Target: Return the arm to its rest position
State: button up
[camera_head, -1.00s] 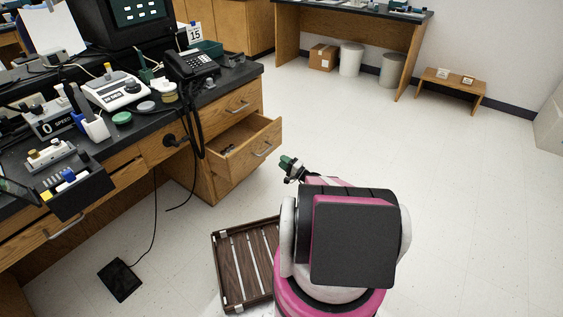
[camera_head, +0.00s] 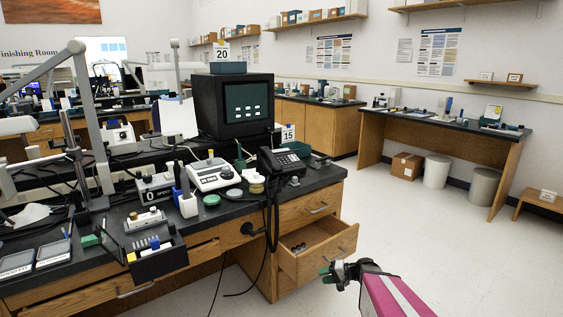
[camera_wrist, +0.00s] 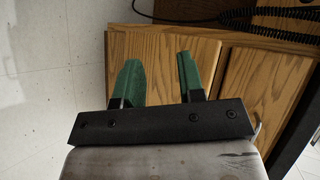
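My gripper (camera_head: 328,273) is at the lower right of the head view, in front of the open wooden drawer (camera_head: 322,247). In the wrist view the gripper (camera_wrist: 157,82) shows its two green fingers apart with nothing between them. Wooden cabinet fronts (camera_wrist: 245,85) lie beyond the fingers there. My pink and dark arm reaches in from the bottom edge of the head view.
The black-topped desk (camera_head: 235,207) holds a phone (camera_head: 282,163), a scale (camera_head: 213,174) and a monitor. A coiled cord (camera_wrist: 262,14) hangs near the cabinet in the wrist view. Open floor (camera_head: 440,240) lies to the right, with bins (camera_head: 436,171) farther back.

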jog(key=s+r+n+g+h, duration=0.3)
jog(key=s+r+g+h, duration=0.1)
jog(key=s+r+h, duration=0.7)
jog(key=w+a+f+y, duration=0.2)
jog(key=w+f+y, duration=0.3)
jog(key=f, duration=0.3)
jog(key=m+t+y, duration=0.6)
jog(key=m+t, duration=0.4)
jog(key=t, duration=0.7)
send_near(339, 257)
jog(key=x, duration=1)
jog(key=shift+w+f, duration=0.25)
